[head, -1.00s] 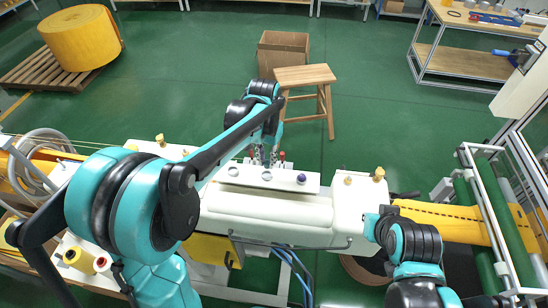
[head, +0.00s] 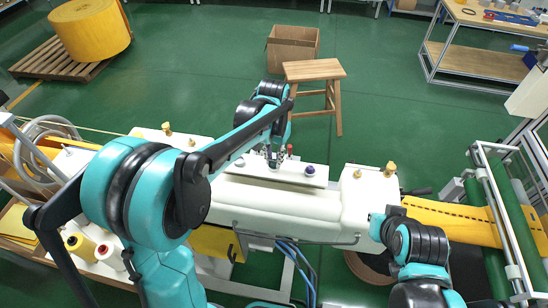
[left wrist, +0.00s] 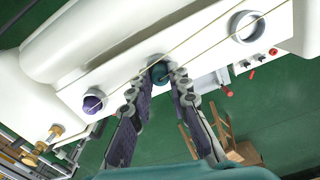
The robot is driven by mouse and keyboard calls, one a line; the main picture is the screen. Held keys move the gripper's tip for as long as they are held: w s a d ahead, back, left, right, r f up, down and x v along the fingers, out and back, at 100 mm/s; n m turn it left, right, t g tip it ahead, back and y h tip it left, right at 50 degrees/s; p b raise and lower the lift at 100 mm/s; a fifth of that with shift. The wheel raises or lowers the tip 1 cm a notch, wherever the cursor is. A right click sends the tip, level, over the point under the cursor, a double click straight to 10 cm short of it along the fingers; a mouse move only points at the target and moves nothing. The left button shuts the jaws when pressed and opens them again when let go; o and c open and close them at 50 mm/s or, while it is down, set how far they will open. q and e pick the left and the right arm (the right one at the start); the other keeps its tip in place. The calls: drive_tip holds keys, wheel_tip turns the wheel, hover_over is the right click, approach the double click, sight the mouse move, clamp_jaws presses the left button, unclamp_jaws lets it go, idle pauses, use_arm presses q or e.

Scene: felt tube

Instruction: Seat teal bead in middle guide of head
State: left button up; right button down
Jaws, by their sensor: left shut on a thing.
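My left gripper (head: 273,162) is over the middle of the white plate on the machine head. In the left wrist view its two fingers (left wrist: 168,80) are shut on the teal bead (left wrist: 158,72). The bead is at the plate between the other two guides; the middle guide is hidden behind bead and fingers, so I cannot tell whether the bead sits in it. A purple bead (head: 309,169) sits in one end guide, also seen in the left wrist view (left wrist: 93,102). The guide at the other end (left wrist: 247,27) is an empty ring. My right gripper cannot be made out.
Thin yarn strands cross the plate in the left wrist view. Red-tipped switches (left wrist: 250,75) line the plate's edge. Brass knobs (head: 390,167) stand on the head's end block. A wooden stool (head: 314,72) and a cardboard box (head: 292,48) stand behind on the floor.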

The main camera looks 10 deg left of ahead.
sight(274, 161)
use_arm(q)
drive_tip(key=shift+f+b, duration=0.25)
drive_tip(key=shift+b, duration=0.05)
idle(0.5)
drive_tip(key=o, duration=0.8)
drive_tip(key=shift+o, duration=0.2)
wheel_tip(274, 161, up, 12)
idle(0.6)
